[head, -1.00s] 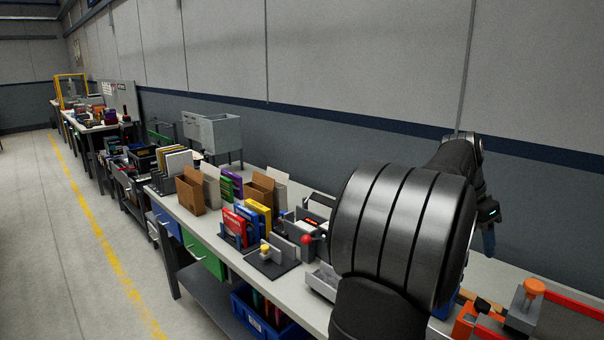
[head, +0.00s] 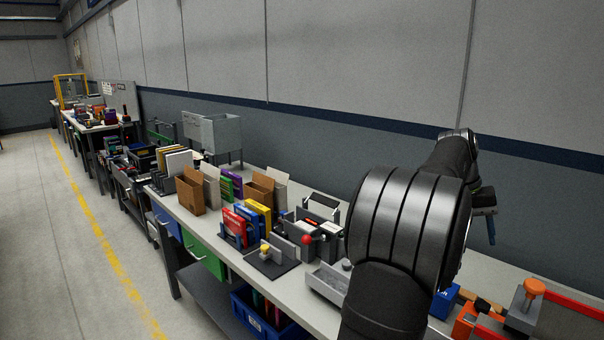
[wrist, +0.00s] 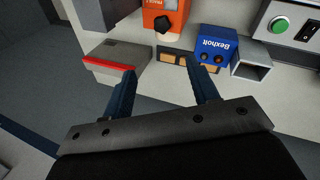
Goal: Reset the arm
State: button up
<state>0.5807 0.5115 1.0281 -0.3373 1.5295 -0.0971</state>
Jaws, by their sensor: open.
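My gripper (wrist: 160,98) shows in the wrist view with its two blue fingers spread apart and nothing between them. Beyond the fingertips in that view are the bench top and several objects, none of them touched as far as I can see. In the head view my black arm rises at the right over the bench, and a blue finger (head: 491,229) of the gripper shows past the wrist near the wall. The other finger is mostly hidden there.
A grey block with a red edge (wrist: 110,63), a blue Bexholt box (wrist: 216,45) and an orange device (wrist: 165,16) lie near the fingers. The long bench holds folders, cartons (head: 190,191) and a grey tray (head: 328,283). A wall stands behind; the walkway left is clear.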

jog(key=shift+w+d+f+n+g, duration=0.15)
jog(key=shift+w+n, duration=0.15)
jog(key=shift+n, duration=1.1)
jog(key=shift+w+a+r+n+g, duration=0.1)
jog(key=shift+w+n+g, duration=0.15)
jog(key=shift+n, duration=1.15)
jog(key=shift+w+d+f+n+g, duration=0.1)
jog(key=shift+w+n, duration=0.2)
jog(key=shift+n, duration=1.1)
jog(key=shift+o, duration=0.5)
